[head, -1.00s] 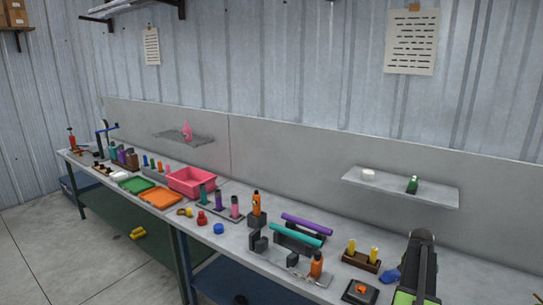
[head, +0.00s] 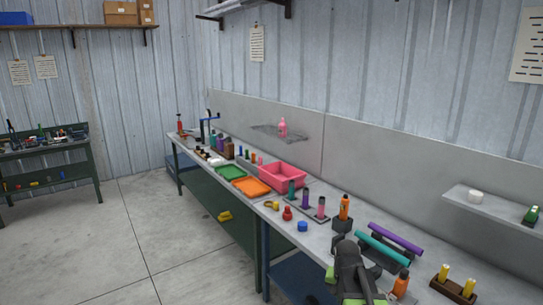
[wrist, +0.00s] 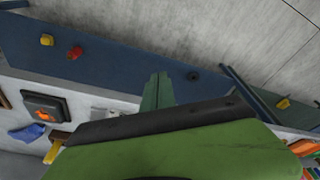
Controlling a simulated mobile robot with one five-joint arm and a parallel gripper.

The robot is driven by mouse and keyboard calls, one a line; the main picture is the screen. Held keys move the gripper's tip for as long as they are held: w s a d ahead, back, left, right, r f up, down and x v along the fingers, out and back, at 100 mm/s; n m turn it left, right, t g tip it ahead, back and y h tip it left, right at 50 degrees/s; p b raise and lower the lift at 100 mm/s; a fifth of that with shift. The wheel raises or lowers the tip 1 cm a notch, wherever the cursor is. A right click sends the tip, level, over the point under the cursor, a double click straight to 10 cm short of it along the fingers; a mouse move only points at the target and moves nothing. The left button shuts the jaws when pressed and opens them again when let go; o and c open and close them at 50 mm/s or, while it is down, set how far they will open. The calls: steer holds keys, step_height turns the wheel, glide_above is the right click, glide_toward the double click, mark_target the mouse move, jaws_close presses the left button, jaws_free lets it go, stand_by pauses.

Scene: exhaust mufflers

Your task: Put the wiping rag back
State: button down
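A crumpled blue cloth (wrist: 25,132), which looks like the wiping rag, lies on the grey bench at the left of the wrist view, beside a black box with an orange top (wrist: 46,108). It is outside the head view now. My gripper (head: 358,288) is at the bottom of the head view, over the bench's front part. Its green and black parts fill the lower middle of the wrist view. The fingertips are not clear enough to show whether they are apart, and I see no cloth in them.
The bench holds a pink bin (head: 283,177), a green tray (head: 231,173), an orange tray (head: 251,187), several bottles, and purple (head: 396,239) and teal (head: 383,248) tubes near my arm. A wall shelf (head: 485,203) is at right. The floor at left (head: 110,230) is mostly clear.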

steer(key=s+a+n+g+y, duration=0.1)
steer(key=s+a+n, duration=0.4)
steer(key=s+a, duration=0.5)
steer(key=shift+a+f+g, duration=0.3)
steer(key=shift+a+g, duration=0.2)
